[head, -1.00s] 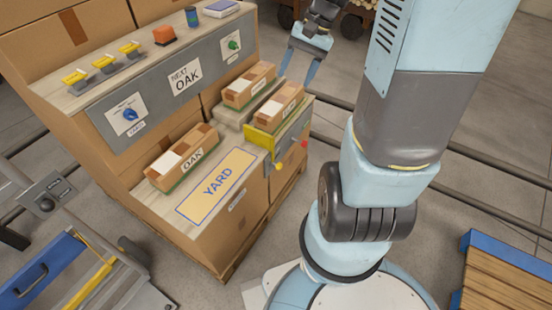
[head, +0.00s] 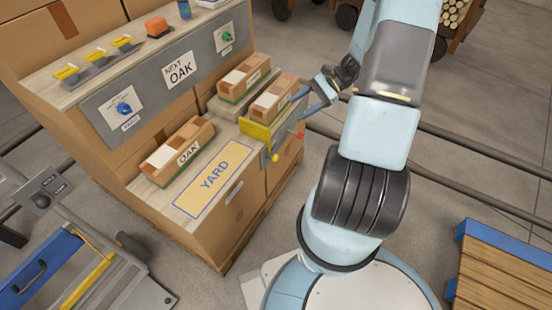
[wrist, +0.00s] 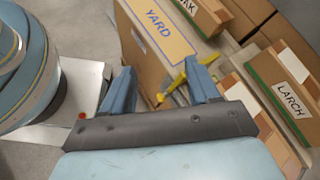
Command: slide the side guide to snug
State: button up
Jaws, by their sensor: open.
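A yellow piece (head: 256,131), which looks like the side guide, stands at the end of the right-hand block bay on the bench. A grey plate runs back from it, with a yellow knob (head: 275,158) and a red knob (head: 300,135) on the outer side. My gripper (head: 306,104) is at the bay's right side, beside the grey plate. In the wrist view the fingers (wrist: 158,74) are spread, with a yellow bar (wrist: 178,78) showing past and between them. I cannot tell whether a finger touches it. The gripper holds nothing visible.
A flat YARD sign (head: 215,178) lies in front. A panel with knobs (head: 165,85) stands behind. Floor rails run right of the bench.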

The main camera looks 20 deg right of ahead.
jog(key=s+d+f+m+t+y, duration=0.1)
jog(key=d+f+m+t, duration=0.2)
jog(key=f, duration=0.5)
jog(key=s+f+m+t+y, duration=0.1)
jog(key=f+m+t+y, duration=0.15)
jog(key=f+m, duration=0.4)
jog(key=m+t+h, duration=0.4)
jog(key=m+t, duration=0.4)
send_near(276, 158)
jog(key=x, duration=0.3)
jog(key=f+x, duration=0.1)
jog(key=x, duration=0.6)
jog(key=shift+w+d+f, duration=0.15)
jog(key=shift+w, duration=0.3)
grip_shut()
